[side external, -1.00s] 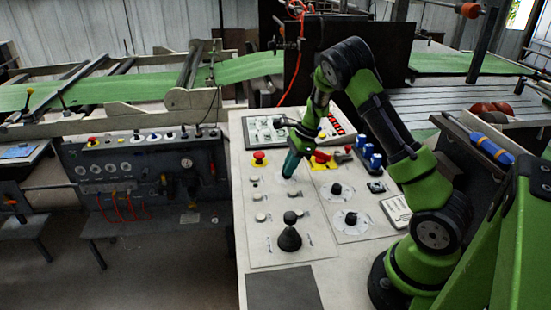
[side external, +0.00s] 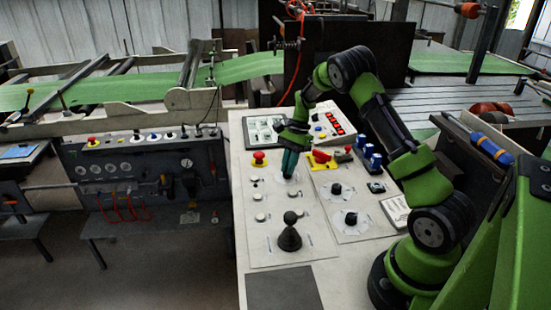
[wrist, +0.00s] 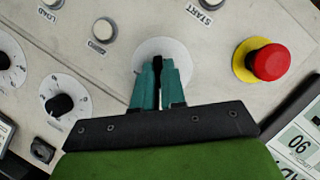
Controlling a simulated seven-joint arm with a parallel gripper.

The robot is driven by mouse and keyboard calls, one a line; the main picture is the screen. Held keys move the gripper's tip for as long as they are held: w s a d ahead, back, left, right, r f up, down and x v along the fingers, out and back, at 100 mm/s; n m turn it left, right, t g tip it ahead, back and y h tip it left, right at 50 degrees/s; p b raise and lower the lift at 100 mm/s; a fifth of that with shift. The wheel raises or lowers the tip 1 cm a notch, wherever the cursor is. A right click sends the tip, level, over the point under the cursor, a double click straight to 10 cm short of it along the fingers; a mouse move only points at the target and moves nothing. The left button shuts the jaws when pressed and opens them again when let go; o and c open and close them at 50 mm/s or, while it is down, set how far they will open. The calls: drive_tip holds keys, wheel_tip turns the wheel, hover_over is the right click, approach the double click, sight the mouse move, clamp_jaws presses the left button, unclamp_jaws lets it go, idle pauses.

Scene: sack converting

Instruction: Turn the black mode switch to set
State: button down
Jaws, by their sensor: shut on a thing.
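The black mode switch (wrist: 157,62) shows as a dark sliver between the fingers in the wrist view. It sits on a pale round plate (wrist: 150,46) on the sloping control panel. My gripper (wrist: 160,66), with teal fingers, is shut on the switch from above. In the side view my gripper (side external: 288,177) reaches down to the panel, and the fingers hide the switch there. I cannot read the switch's position or any set mark, because the fingers cover much of the plate.
A red emergency button (wrist: 270,62) on a yellow base is to the right in the wrist view. A black dial knob (wrist: 60,104) and small pale buttons (wrist: 103,29) are to the left. A black joystick (side external: 289,235) stands on the panel (side external: 262,277).

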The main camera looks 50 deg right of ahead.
idle(0.5)
drive_tip(key=c, duration=1.2)
unclamp_jaws()
drive_tip(key=v, duration=1.7)
drive_tip(key=s+a+r+n+t+h, duration=0.1)
drive_tip(key=s+a+n, duration=0.3)
drive_tip(key=a, duration=0.5)
drive_tip(key=s+a+r+n+t, duration=0.3)
drive_tip(key=s+a+n, duration=0.2)
drive_tip(key=s+a, duration=0.4)
drive_tip(key=s+a+r+n+t+h, duration=0.1)
drive_tip(key=s+a+r+n+t, duration=0.2)
drive_tip(key=a, duration=0.7)
drive_tip(key=s+n, duration=0.2)
drive_tip(key=s, duration=0.1)
drive_tip(key=shift+s+a+h, duration=0.2)
drive_tip(key=shift+h, duration=0.1)
